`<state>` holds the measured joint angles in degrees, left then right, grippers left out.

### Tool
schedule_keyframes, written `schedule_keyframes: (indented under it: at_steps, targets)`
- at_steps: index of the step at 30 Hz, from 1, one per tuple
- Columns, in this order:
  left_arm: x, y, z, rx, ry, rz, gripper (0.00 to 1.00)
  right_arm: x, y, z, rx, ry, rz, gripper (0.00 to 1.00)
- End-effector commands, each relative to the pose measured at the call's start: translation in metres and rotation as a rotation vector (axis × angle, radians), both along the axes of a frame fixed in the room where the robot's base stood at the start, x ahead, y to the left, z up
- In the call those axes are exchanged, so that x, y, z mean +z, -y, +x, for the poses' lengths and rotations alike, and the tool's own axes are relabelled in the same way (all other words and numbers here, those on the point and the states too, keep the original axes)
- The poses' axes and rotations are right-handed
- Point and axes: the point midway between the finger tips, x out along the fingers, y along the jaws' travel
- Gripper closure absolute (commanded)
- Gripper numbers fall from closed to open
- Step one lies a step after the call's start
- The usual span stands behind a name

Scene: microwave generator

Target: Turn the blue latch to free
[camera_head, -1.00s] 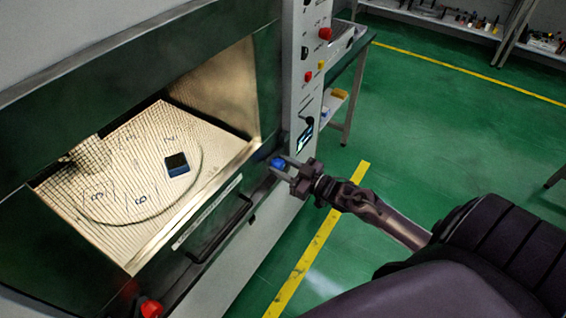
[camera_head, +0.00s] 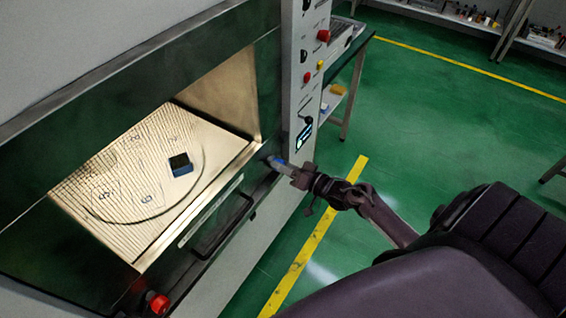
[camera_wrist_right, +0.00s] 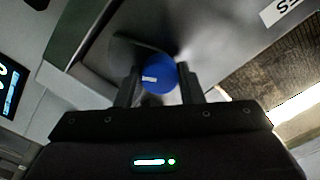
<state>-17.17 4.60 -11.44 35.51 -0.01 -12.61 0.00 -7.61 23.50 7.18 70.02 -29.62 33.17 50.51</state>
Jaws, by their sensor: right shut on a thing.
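The blue latch (camera_wrist_right: 158,74) is a round blue knob with a short white mark on its face. In the right wrist view it sits between the two fingers of my right gripper (camera_wrist_right: 160,90), which is shut on it. My left gripper is not in view.
The open chamber holds a blue and black block (camera_head: 180,165) on a ridged floor with a drawn circle. A dark handle (camera_head: 220,229) and a red knob (camera_head: 158,304) are on the front below. A control panel (camera_head: 303,90) stands above.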

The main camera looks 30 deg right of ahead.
Motion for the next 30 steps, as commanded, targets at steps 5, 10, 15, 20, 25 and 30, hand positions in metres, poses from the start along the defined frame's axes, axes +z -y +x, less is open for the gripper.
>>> schedule_keyframes:
  at_steps: [5, 10, 15, 20, 25, 30]
  targets:
    - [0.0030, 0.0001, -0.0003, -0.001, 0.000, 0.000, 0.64, -0.0008, -0.0006, -0.0004, 0.001, -0.025, 0.053, 0.89]
    - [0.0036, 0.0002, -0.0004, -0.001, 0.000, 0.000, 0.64, -0.0014, -0.0004, -0.0004, 0.001, -0.035, 0.074, 0.89]
    - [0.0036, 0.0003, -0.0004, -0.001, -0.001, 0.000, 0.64, -0.0015, -0.0004, -0.0005, 0.001, -0.037, 0.080, 0.89]
    - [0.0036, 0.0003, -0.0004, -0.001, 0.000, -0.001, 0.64, -0.0015, -0.0004, -0.0005, 0.001, -0.037, 0.079, 0.89]
    - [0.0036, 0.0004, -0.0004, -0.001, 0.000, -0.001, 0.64, -0.0014, -0.0003, -0.0004, 0.001, -0.035, 0.079, 0.53]
    - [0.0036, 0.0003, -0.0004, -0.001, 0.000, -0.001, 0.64, -0.0009, -0.0002, -0.0002, 0.000, -0.034, 0.078, 0.44]
